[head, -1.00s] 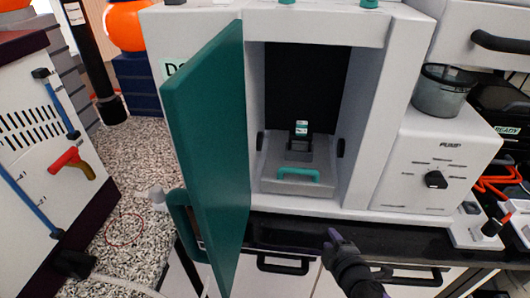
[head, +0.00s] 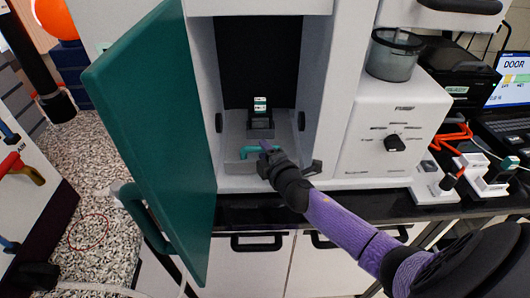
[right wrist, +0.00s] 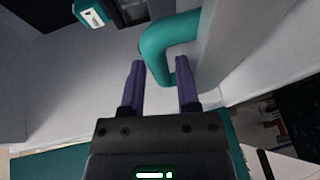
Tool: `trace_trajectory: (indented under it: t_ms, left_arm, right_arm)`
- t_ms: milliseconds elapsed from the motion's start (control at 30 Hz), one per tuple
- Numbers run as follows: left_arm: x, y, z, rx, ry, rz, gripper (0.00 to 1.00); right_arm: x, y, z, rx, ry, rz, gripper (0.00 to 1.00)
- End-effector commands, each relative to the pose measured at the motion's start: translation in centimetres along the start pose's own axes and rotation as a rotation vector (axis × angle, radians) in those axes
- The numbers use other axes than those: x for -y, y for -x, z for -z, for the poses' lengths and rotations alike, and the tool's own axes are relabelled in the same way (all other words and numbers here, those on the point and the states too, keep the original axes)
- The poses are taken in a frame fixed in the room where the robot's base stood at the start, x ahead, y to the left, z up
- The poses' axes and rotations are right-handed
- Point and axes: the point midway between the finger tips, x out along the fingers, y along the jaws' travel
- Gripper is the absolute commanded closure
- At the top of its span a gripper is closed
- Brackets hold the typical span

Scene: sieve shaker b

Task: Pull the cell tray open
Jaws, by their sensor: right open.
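The cell tray (head: 238,167) lies inside the open white chamber, with a teal handle (head: 251,150) on its front. A small dark holder (head: 260,122) with a teal-and-white labelled piece stands on the tray. My right gripper (head: 278,157) is at the handle's right part and hides some of it. In the right wrist view, my open right gripper (right wrist: 160,72) has its purple fingers apart, with the teal handle (right wrist: 156,48) reaching between their tips. Whether a finger touches the handle I cannot tell. My left gripper is not in view.
The teal door (head: 155,135) stands swung open on the chamber's left. A white pump unit (head: 392,135) with a clear container on top stands to the right. A dark worktop edge (head: 345,205) and black drawer handles lie below.

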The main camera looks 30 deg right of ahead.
Motion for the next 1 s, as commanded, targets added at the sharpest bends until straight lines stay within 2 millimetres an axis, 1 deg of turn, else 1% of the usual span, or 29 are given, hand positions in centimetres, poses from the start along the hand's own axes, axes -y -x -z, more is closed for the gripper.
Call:
trace_trajectory:
  t_ms: [67,167,200,267,433,700,1000]
  left_arm:
    - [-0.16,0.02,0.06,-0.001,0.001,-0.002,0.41]
    - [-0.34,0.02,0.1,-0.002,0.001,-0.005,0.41]
    - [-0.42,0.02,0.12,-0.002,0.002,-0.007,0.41]
    - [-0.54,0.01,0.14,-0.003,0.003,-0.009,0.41]
    - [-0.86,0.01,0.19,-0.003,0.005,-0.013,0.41]
    - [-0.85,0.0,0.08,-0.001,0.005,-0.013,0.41]
    - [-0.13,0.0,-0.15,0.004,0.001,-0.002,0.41]
  right_arm:
    - [-0.01,0.02,0.01,0.0,0.0,0.0,0.59]
    - [0.0,0.03,0.01,0.0,-0.001,0.0,0.78]
    - [0.0,0.03,0.01,0.0,-0.001,0.0,0.87]
    - [0.0,0.04,0.0,0.0,-0.001,0.0,1.0]
    - [0.02,0.04,0.0,0.0,-0.001,0.0,1.0]
    - [0.04,0.05,0.0,0.0,-0.001,0.001,1.0]
    - [0.06,0.06,0.0,0.0,-0.001,0.001,1.0]
